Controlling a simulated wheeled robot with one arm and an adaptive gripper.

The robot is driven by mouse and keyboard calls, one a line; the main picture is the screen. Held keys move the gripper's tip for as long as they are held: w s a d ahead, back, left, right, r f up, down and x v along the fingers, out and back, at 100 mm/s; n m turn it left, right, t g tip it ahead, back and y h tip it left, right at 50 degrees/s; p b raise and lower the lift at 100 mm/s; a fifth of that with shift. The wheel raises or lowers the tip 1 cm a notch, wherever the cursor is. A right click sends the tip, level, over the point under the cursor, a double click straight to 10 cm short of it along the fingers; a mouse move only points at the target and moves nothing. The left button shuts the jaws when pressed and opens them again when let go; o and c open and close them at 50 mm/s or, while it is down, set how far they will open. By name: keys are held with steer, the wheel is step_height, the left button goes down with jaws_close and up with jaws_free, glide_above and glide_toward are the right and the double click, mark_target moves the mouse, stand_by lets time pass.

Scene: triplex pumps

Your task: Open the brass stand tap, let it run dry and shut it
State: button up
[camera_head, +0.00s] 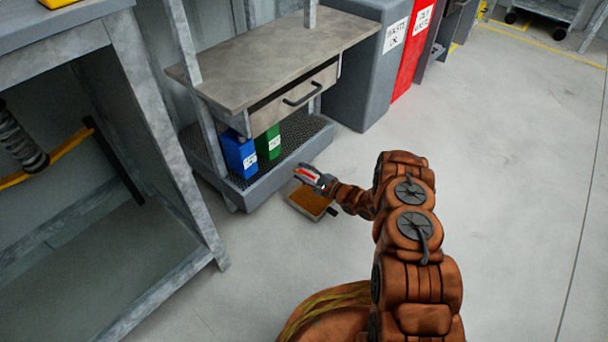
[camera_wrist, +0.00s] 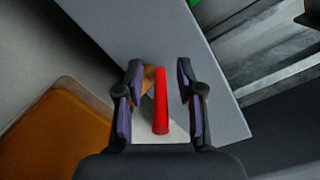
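The red lever (camera_wrist: 160,105) of the tap lies between the fingers of my gripper (camera_wrist: 159,72) in the wrist view. A small brass part (camera_wrist: 149,78) shows beside the lever's far end, partly hidden by the left finger. The fingers stand apart, with a gap on each side of the lever. In the head view, my gripper (camera_head: 307,174) is at the front edge of the low stand, with the red lever (camera_head: 306,176) showing at it. The rest of the tap is hidden. A shallow tray (camera_head: 290,203) with orange-brown contents sits on the floor below; it also shows in the wrist view (camera_wrist: 68,84).
The stand's grey sump (camera_head: 260,190) holds a blue can (camera_head: 240,152) and a green can (camera_head: 268,142). A bench top with a drawer (camera_head: 300,92) overhangs them. A grey bin (camera_head: 362,80) and a red bin (camera_head: 412,55) stand behind. The floor at right is clear.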

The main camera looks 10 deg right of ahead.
steer(key=shift+w, duration=0.1)
steer(key=shift+c, duration=0.3)
jaws_close()
stand_by(0.4)
